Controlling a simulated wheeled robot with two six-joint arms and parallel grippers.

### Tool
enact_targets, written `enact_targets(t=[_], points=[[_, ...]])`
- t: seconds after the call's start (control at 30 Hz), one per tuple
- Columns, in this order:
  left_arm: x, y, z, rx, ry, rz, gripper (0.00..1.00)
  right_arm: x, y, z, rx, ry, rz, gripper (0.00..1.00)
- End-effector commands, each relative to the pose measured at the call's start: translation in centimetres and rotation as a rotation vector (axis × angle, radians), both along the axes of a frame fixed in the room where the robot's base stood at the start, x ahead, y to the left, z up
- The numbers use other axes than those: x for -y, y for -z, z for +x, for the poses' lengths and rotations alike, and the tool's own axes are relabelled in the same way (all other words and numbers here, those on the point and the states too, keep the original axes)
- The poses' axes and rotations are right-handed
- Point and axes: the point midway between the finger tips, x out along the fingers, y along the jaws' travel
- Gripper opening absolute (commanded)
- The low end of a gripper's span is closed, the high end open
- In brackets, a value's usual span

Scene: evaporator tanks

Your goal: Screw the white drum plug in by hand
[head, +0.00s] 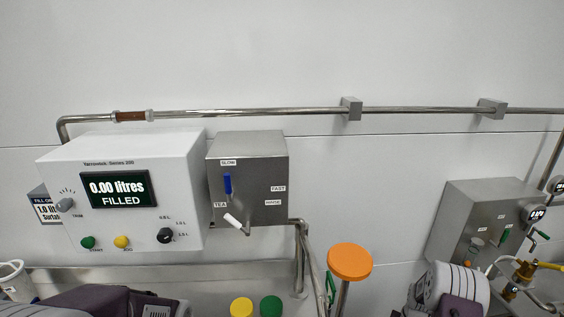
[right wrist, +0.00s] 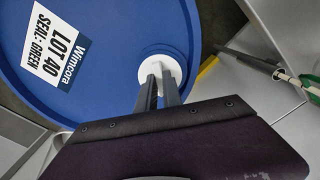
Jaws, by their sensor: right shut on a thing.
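The white drum plug (right wrist: 157,64) shows in the right wrist view as a round white disc on top of the blue drum (right wrist: 90,92). My right gripper (right wrist: 158,75) reaches it with both fingertips and is shut on it. The fingers hide part of the plug, so I cannot tell how deep it sits. A white label (right wrist: 47,47) on the drum reads "Wimcora LOT 40 SEAL: GREEN". Neither the drum nor the plug shows in the head view. Only parts of my arms show there along the bottom edge, and my left gripper is not visible.
In the head view, a white filler box (head: 120,180) reads "0.00 litres FILLED". Beside it is a grey lever box (head: 246,185). An orange round cap (head: 349,262) stands on a post. A grey panel with gauges (head: 490,225) is at right. A steel pipe (head: 250,112) runs along the wall.

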Motion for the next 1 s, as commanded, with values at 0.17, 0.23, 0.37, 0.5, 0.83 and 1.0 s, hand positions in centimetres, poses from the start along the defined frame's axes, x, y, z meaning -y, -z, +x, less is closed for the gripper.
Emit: enact_targets(t=[0.17, 0.23, 0.37, 0.5, 0.83, 1.0], points=[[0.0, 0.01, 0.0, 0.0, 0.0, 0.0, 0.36, -0.01, 0.0, -0.01, 0.0, 0.025, 0.0, 0.0], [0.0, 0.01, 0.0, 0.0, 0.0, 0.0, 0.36, -0.01, 0.0, -0.01, 0.0, 0.025, 0.0, 0.0], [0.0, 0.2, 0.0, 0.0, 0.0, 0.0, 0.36, -0.01, 0.08, -0.01, 0.0, 0.17, 0.0, 0.0], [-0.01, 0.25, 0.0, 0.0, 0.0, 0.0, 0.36, -0.01, 0.05, -0.02, 0.0, 0.319, 0.0, 0.0], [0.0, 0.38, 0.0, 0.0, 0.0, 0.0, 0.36, -0.01, 0.1, -0.02, -0.001, 0.454, 0.001, 0.0], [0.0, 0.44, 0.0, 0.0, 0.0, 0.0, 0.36, -0.02, 0.07, -0.03, -0.001, 0.624, 0.001, 0.0]])
